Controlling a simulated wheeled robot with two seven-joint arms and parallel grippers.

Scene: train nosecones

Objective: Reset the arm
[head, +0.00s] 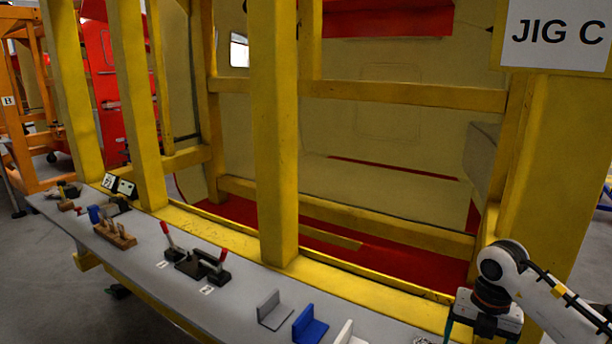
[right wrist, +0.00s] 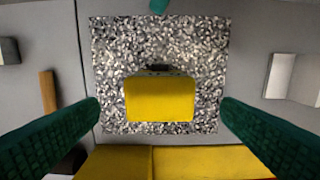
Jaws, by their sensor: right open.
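My right arm (head: 545,295) comes in from the right in the head view, with its gripper low at the picture's bottom edge, above the right end of the grey bench. In the right wrist view my right gripper (right wrist: 160,112) is open, its two green fingers wide apart. Between and beyond them a yellow block (right wrist: 160,100) sits on a speckled black-and-white square (right wrist: 112,60). The fingers do not touch the block. My left gripper is not in view.
A yellow frame post (head: 272,130) and the JIG C post (head: 560,150) rise behind the grey bench (head: 225,300). Red-handled clamps (head: 195,262), a wooden rack (head: 115,235), a grey bracket (head: 275,310) and a blue bracket (head: 310,325) stand along the bench.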

